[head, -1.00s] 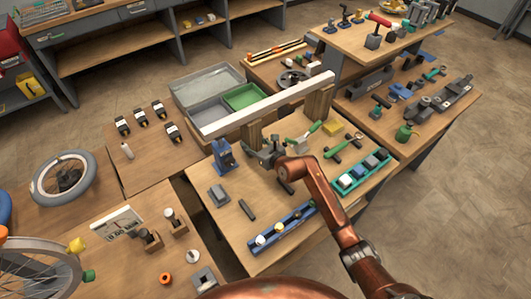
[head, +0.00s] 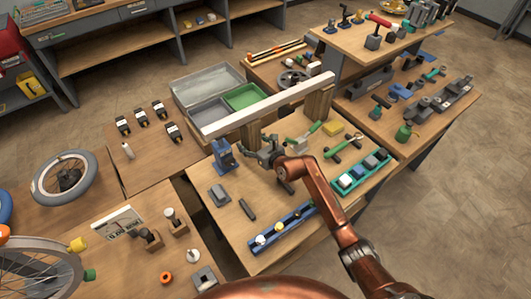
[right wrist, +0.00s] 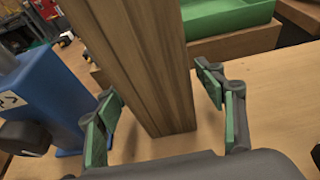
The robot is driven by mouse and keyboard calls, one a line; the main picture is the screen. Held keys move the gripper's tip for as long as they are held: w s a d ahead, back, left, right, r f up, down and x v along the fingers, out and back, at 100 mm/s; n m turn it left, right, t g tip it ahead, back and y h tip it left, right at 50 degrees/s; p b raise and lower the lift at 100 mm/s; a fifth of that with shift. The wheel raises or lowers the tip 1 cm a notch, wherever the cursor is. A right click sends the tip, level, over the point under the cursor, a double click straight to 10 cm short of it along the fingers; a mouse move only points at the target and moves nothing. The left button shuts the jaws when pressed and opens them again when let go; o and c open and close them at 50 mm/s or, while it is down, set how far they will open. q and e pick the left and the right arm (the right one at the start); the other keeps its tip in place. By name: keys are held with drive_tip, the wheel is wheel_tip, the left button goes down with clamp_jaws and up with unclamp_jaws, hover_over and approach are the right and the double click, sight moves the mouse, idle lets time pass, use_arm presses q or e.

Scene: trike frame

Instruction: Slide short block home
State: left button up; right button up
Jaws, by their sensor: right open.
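A wooden block (head: 250,135) stands upright under the left end of a long white beam (head: 265,104). A second wooden block (head: 318,103) stands under the beam farther right. My right gripper (head: 264,150) is at the foot of the left block. In the right wrist view, my right gripper (right wrist: 160,95) is open, with its green-padded fingers on either side of the wooden block (right wrist: 135,55). Gaps show between the pads and the block. The palm hides part of the table in front. My left gripper is not in view.
A blue tool (head: 225,157) stands close left of the left block; it also shows in the right wrist view (right wrist: 50,90). Behind the beam is a green tray (head: 243,97). Green-handled tools (head: 310,132) lie to the right. A blue rack (head: 283,229) lies in front.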

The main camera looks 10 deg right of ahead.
drive_tip(key=shift+s+a+f, duration=0.15)
drive_tip(key=shift+f, duration=0.35)
drive_tip(key=shift+s+d+r, duration=0.1)
drive_tip(key=shift+s+d, duration=0.1)
drive_tip(key=shift+s, duration=0.25)
drive_tip(key=v, duration=0.3)
drive_tip(key=r+v, duration=0.1)
drive_tip(key=v, duration=0.3)
drive_tip(key=shift+w+d, duration=0.1)
drive_tip(key=shift+d, duration=0.1)
